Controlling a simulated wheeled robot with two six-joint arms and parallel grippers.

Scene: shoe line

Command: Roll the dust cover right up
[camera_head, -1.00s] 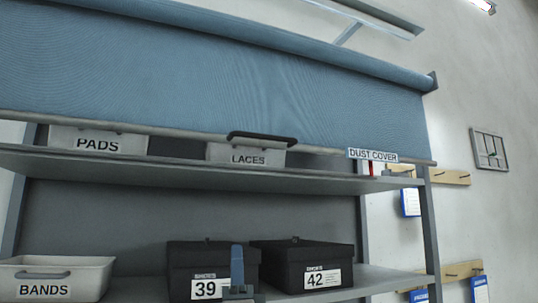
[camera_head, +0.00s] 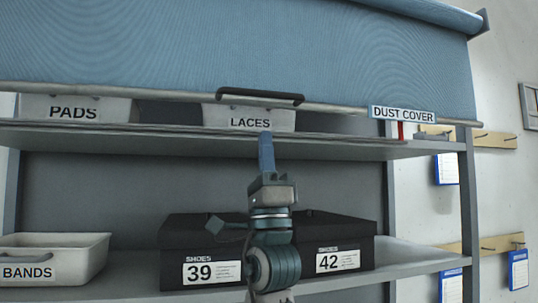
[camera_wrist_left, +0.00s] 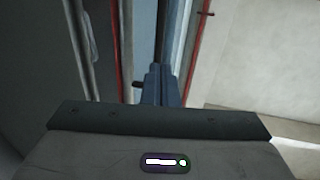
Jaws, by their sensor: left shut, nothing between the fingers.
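The blue dust cover (camera_head: 230,50) hangs across the top of the rack, partly unrolled from the roll (camera_head: 425,12) at the top right. Its pale bottom bar (camera_head: 335,106) hangs in front of the upper parts of the bins. A dark handle (camera_head: 259,95) sits on the bar near the middle. My left gripper (camera_head: 266,139) is shut and empty. It points up below the handle, apart from it, in front of the LACES bin. The left wrist view shows its closed blue fingers (camera_wrist_left: 161,86). My right gripper is not in view.
A PADS bin (camera_head: 75,108) and a LACES bin (camera_head: 248,118) stand on the upper shelf (camera_head: 330,150). Shoe boxes 39 (camera_head: 200,235) and 42 (camera_head: 340,235) and a BANDS bin (camera_head: 55,258) stand on the lower shelf. Peg rails with blue clipboards (camera_head: 446,170) hang on the right wall.

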